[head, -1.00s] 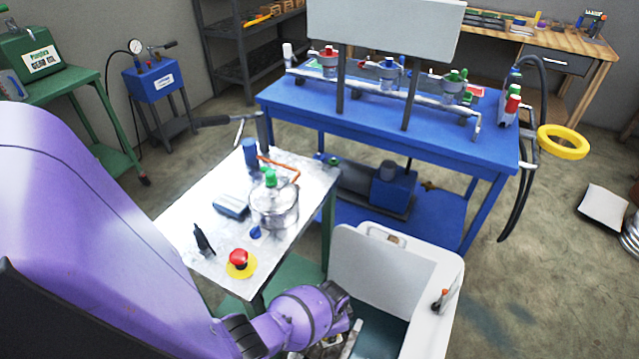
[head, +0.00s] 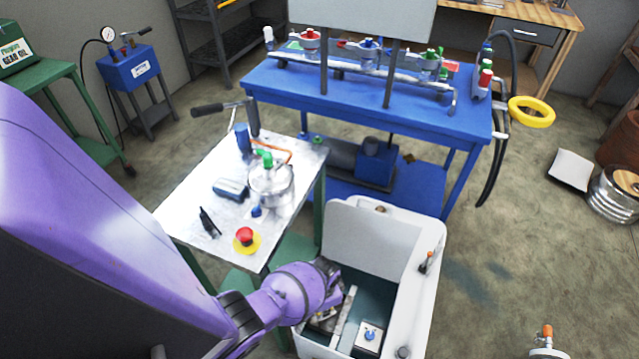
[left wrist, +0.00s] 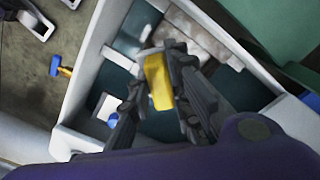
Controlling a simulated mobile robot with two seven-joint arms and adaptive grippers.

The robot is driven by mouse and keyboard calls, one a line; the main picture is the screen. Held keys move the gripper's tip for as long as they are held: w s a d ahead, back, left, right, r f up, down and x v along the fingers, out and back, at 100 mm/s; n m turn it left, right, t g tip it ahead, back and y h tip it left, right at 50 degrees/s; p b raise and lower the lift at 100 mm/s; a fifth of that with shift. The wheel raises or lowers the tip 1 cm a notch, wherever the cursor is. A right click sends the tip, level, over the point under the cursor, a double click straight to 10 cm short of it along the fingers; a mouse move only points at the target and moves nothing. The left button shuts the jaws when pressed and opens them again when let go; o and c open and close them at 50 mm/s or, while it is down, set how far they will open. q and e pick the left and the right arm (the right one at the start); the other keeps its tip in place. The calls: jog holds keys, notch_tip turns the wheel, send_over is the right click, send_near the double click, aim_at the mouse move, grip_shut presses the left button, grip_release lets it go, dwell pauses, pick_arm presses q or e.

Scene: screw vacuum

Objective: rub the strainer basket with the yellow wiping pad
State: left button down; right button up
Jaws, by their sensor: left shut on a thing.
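My left gripper (head: 330,308) reaches down into the white parts-washing basin (head: 424,262), partly hidden behind my own wrist in the head view. In the left wrist view my left gripper (left wrist: 160,92) is shut on the yellow wiping pad (left wrist: 158,80), which sits between its fingers above the dark teal basin floor. I cannot clearly make out the strainer basket; a pale grey, mottled shape (left wrist: 203,38) lies in the basin just beyond the fingers. Whether the pad touches anything is not clear. My right gripper is not in view.
A small white block with a blue knob (head: 368,336) lies in the basin, apart from the gripper. The metal-topped bench (head: 178,212) beside the basin holds a steel pot (head: 270,187) and a red stop button (head: 244,236). A blue table (head: 300,98) stands behind.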

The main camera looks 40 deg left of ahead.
pick_arm(q)
notch_tip(320, 180, up, 3)
jog(key=shift+w+f+p, duration=0.1)
jog(key=shift+w+p, duration=0.05)
jog(key=shift+p, duration=0.55)
jog(key=shift+r, duration=0.25)
